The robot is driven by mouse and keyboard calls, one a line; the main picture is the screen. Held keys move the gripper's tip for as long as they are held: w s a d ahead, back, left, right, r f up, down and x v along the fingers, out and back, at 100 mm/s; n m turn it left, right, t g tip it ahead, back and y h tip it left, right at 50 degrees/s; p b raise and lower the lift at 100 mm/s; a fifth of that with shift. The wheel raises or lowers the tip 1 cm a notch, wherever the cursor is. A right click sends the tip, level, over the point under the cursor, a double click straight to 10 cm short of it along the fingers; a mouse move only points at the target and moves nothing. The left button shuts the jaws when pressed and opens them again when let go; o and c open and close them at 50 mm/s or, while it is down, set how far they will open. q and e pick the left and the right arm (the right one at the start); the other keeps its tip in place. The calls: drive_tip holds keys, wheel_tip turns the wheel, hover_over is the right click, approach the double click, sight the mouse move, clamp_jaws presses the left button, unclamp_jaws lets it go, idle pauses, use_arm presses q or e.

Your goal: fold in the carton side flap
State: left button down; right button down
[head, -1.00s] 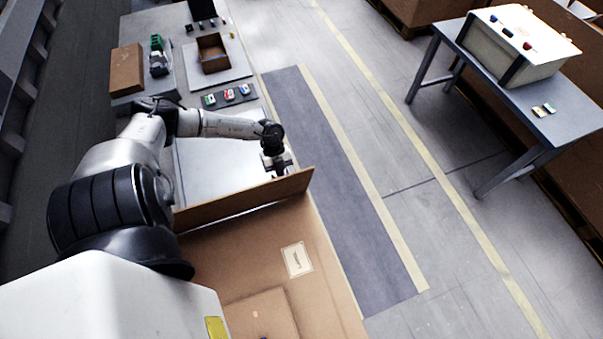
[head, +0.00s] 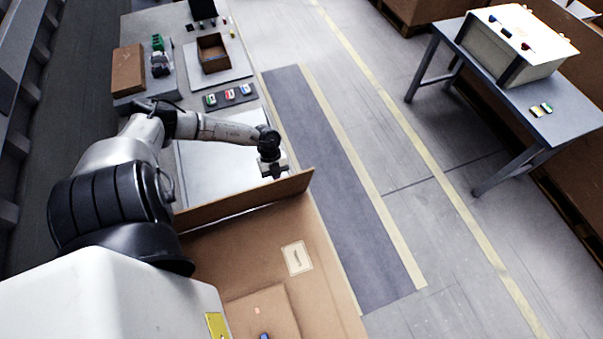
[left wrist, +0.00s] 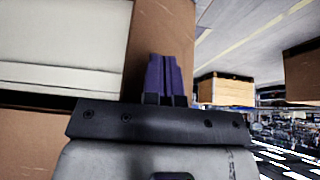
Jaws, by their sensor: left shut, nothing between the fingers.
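The large brown carton (head: 262,250) fills the lower middle of the head view, with a white label on its surface. A side flap (head: 245,198) stands up along its far edge. My left gripper (head: 272,172) is just beyond this flap, near its right end; whether it touches the flap I cannot tell. In the left wrist view my left gripper (left wrist: 165,75) has its dark fingers together, empty, in front of brown cardboard (left wrist: 160,32). My right gripper is not in view.
Beyond the flap is a pale bench top (head: 210,165) with a dark tray of small coloured parts (head: 230,95) and a small open box (head: 213,52). A grey table (head: 530,105) with a white case (head: 518,45) stands at right. The floor between is clear.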

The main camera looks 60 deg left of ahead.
use_arm(q)
drive_tip(key=shift+s+d+p, duration=0.8)
drive_tip(key=shift+p, duration=0.15)
drive_tip(key=shift+s+d+p, duration=0.3)
drive_tip(key=shift+d+p, duration=0.2)
drive_tip(key=shift+s+d+p, duration=0.25)
drive_tip(key=shift+d+p, duration=0.2)
drive_tip(key=shift+d, duration=0.15)
